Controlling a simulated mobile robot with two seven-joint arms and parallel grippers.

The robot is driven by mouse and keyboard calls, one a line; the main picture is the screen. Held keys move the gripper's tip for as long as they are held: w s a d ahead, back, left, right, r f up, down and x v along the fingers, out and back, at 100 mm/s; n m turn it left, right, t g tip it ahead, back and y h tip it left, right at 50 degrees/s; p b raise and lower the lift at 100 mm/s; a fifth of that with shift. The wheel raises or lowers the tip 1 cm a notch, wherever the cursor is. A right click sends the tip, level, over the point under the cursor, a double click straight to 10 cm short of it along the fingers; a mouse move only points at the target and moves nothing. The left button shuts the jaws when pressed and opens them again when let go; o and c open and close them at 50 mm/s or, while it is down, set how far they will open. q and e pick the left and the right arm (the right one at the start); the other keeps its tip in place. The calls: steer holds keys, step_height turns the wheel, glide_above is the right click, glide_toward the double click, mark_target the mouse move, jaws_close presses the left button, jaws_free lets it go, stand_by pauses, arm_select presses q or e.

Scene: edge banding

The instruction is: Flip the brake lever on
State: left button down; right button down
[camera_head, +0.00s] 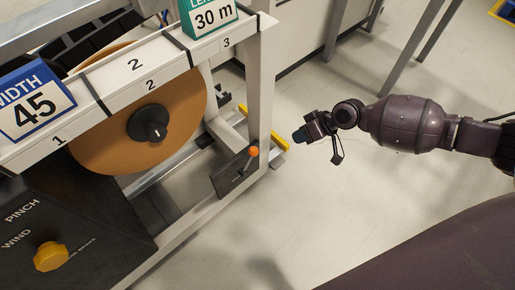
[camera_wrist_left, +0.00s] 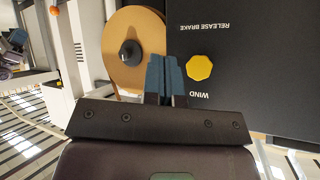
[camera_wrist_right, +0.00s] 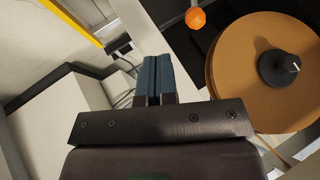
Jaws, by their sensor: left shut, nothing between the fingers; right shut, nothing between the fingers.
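The brake lever has an orange ball knob (camera_head: 253,151) on a thin rod, rising from a dark plate (camera_head: 235,172) on the white frame's right post in the head view. The knob also shows in the right wrist view (camera_wrist_right: 195,18), above and right of the fingers. My right gripper (camera_head: 299,137) is shut and empty, to the right of the knob and apart from it. Its blue fingertips show in the right wrist view (camera_wrist_right: 157,80). My left gripper is outside the head view; in the left wrist view (camera_wrist_left: 165,80) it is shut and empty before the black panel.
A brown roll (camera_head: 180,115) with a black hub hangs in the frame. A black panel (camera_head: 75,215) carries a yellow knob (camera_head: 51,256). Width and length signs stand on the white rail (camera_head: 110,95). A yellow bar (camera_head: 282,141) lies behind the lever. Open floor lies to the right.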

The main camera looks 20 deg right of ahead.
arm_select(q)
steer(key=shift+s+a+f, duration=0.15)
steer(key=shift+s, duration=0.05)
arm_select(e)
steer(key=shift+w+d+r, duration=0.1)
steer(key=shift+w+d, duration=0.1)
steer(key=shift+w, duration=0.65)
arm_select(q)
steer(key=t+b, duration=0.1)
steer(key=b, duration=0.1)
steer(key=shift+a+b, duration=0.2)
steer(key=shift+b, duration=0.15)
arm_select(e)
glide_toward(248, 162)
steer(key=w+f, duration=0.1)
steer(key=w, duration=0.1)
steer(key=w+d+f, duration=0.1)
steer(key=w+f, duration=0.1)
steer(key=shift+w, duration=0.1)
arm_select(q)
steer(key=shift+f, duration=0.1)
